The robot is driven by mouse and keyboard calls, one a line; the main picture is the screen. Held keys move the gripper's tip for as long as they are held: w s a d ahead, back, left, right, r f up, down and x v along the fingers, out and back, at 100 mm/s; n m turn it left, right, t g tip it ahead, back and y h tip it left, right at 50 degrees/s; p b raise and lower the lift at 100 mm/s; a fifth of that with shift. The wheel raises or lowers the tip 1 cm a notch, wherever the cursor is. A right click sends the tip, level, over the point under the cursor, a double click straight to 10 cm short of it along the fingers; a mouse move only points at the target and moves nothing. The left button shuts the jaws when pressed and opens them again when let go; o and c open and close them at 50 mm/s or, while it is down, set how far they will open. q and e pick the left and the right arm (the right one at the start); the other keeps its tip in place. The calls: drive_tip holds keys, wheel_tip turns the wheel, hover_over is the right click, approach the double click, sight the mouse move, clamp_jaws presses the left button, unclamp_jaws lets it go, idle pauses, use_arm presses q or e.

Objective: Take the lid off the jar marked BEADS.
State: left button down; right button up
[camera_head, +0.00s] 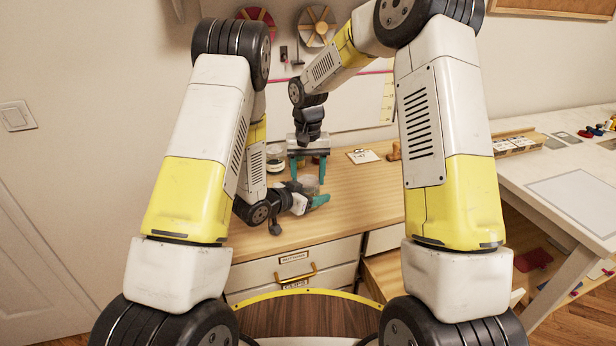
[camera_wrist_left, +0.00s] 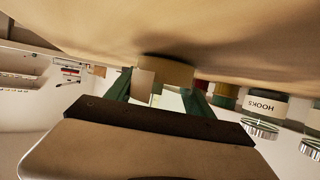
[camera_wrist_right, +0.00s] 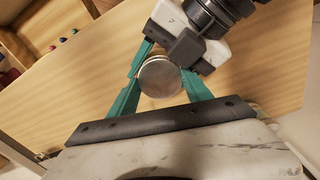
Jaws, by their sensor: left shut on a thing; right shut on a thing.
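A clear jar (camera_head: 309,185) stands near the front of the wooden worktop, partly covered by my grippers; no label on it is readable. My left gripper (camera_head: 314,197) lies low and level, shut on the jar's body. The left wrist view shows its green fingers (camera_wrist_left: 158,88) on either side of the jar. My right gripper (camera_head: 308,172) points down from above, shut on the jar's round metal lid (camera_wrist_right: 159,78). The right wrist view shows its teal fingers (camera_wrist_right: 160,85) on opposite sides of the lid. I cannot tell whether lid and jar are apart.
A dark-lidded jar (camera_head: 275,156) stands behind on the left. A jar marked HOOKS (camera_wrist_left: 265,104) appears upside down in the left wrist view. A clipboard (camera_head: 362,156) and a small wooden item (camera_head: 394,150) lie to the right. The worktop (camera_head: 350,205) is clear at front right.

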drive_tip(key=o, duration=1.5)
drive_tip(key=shift+o, duration=0.2)
drive_tip(key=shift+a, duration=0.1)
use_arm(q)
drive_tip(key=shift+d, duration=0.1)
use_arm(e)
wheel_tip(320, 180, up, 4)
drive_tip(key=shift+f, duration=0.1)
drive_tip(key=shift+r, duration=0.35)
drive_tip(key=shift+c, duration=0.9)
wheel_tip(320, 180, up, 3)
drive_tip(key=shift+r+m, duration=0.15)
drive_tip(key=shift+m, duration=0.75)
drive_tip(key=shift+c, duration=0.4)
drive_tip(key=shift+f, duration=3.95)
